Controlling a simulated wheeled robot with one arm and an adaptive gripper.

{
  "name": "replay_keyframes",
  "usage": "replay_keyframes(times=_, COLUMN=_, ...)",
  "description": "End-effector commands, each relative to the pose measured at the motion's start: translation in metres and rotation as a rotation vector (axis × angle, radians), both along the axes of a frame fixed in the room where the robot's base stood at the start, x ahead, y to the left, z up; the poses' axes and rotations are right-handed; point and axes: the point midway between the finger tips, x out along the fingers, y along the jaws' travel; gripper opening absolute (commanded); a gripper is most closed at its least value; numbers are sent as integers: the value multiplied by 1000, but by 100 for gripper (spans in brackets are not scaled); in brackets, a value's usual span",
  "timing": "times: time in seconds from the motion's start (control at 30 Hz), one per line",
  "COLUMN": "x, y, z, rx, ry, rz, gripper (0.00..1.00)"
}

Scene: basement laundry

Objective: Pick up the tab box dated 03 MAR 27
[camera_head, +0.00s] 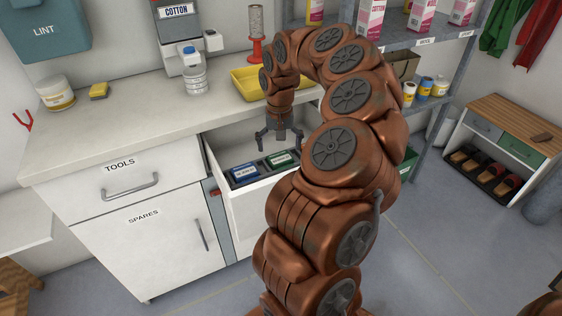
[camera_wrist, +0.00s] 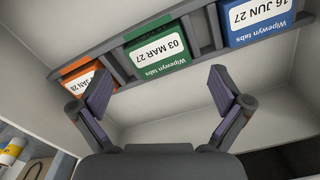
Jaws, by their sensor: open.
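The green tab box (camera_wrist: 160,55) reads "03 MAR 27" and "Wipewyn tabs" in the wrist view. It sits in the middle of a dark divided rack (camera_wrist: 114,53) between an orange box (camera_wrist: 88,78) and a blue box (camera_wrist: 259,18) dated 16 JUN 27. The orange box's date is partly hidden by a finger. In the head view the green box (camera_head: 280,159) and the blue box (camera_head: 244,173) lie in the open drawer (camera_head: 227,207). My gripper (camera_head: 279,137) is open and empty above the drawer, pointing down. It also shows in the wrist view (camera_wrist: 160,84), apart from the green box.
The countertop (camera_head: 120,125) is behind and left, with a yellow tray (camera_head: 250,84), a clear bottle (camera_head: 195,76), a tub (camera_head: 55,93) and a sponge (camera_head: 99,91). A shelf rack (camera_head: 425,42) stands to the right.

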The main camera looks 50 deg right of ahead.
Motion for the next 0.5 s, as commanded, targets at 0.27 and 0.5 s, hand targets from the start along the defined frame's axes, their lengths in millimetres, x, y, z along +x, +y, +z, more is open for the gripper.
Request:
replay_keyframes(times=0.27, x=-2, y=0, z=-35, rx=4, ry=3, rz=1, gripper=100)
replay_keyframes(times=0.5, x=-2, y=-1, z=-40, rx=2, ry=1, rz=1, gripper=100)
